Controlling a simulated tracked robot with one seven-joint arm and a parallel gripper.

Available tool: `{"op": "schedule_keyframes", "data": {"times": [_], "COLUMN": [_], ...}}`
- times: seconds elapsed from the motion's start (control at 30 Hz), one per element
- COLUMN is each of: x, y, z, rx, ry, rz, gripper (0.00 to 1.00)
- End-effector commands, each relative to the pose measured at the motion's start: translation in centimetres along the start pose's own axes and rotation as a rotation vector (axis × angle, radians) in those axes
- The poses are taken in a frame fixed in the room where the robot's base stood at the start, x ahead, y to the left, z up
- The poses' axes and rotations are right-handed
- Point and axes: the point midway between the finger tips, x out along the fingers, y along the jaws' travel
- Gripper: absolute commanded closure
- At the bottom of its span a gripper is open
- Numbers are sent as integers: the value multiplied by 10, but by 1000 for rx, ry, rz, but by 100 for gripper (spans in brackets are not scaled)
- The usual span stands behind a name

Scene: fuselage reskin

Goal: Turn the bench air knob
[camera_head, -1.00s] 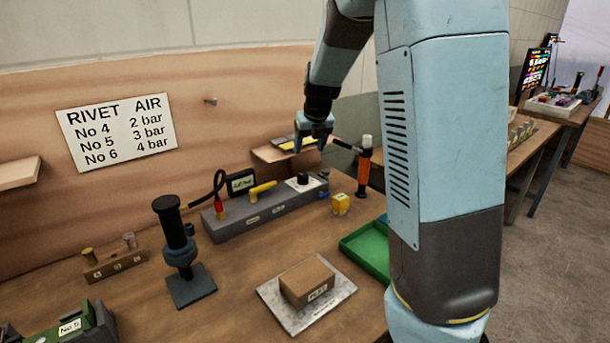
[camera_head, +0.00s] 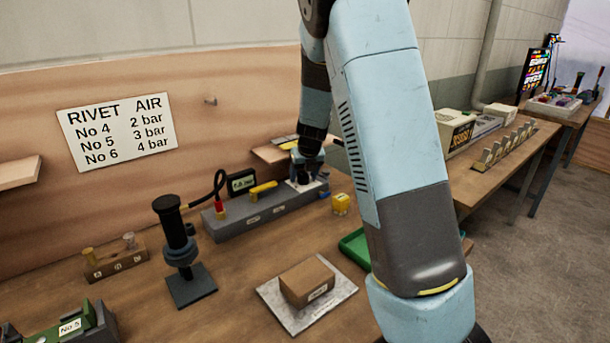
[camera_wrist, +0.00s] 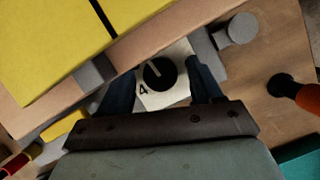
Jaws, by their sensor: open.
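The air knob (camera_wrist: 160,73) is round and black with a white pointer line, on a pale plate marked with a 4. The pointer aims up and slightly left in the wrist view. My gripper (camera_wrist: 161,82) is open, one dark finger on each side of the knob, with gaps visible to both sides. In the head view my gripper (camera_head: 306,168) points down over the right end of the grey air unit (camera_head: 240,223) and largely hides the knob. A small display (camera_head: 241,183) stands behind the unit; its text is too small to read surely.
A yellow lever (camera_head: 263,189) lies on the unit, left of my gripper. A yellow block (camera_head: 341,204) stands close to its right end. A wall sign (camera_head: 118,131) lists rivet numbers and bar values. A brown box (camera_head: 307,281) sits on a plate in front.

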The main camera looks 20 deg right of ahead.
Motion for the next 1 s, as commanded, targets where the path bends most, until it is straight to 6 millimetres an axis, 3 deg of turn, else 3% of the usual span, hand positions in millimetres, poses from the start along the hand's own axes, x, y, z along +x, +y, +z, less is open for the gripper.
{"op": "schedule_keyframes", "data": {"times": [0.37, 0.9, 1.0], "x": [4, 4, 4], "y": [-1, -1, 0], "z": [0, 0, 0], "rx": [2, 2, 3], "ry": [-1, -1, -1], "rz": [0, 0, -1], "gripper": [36, 88, 91]}}
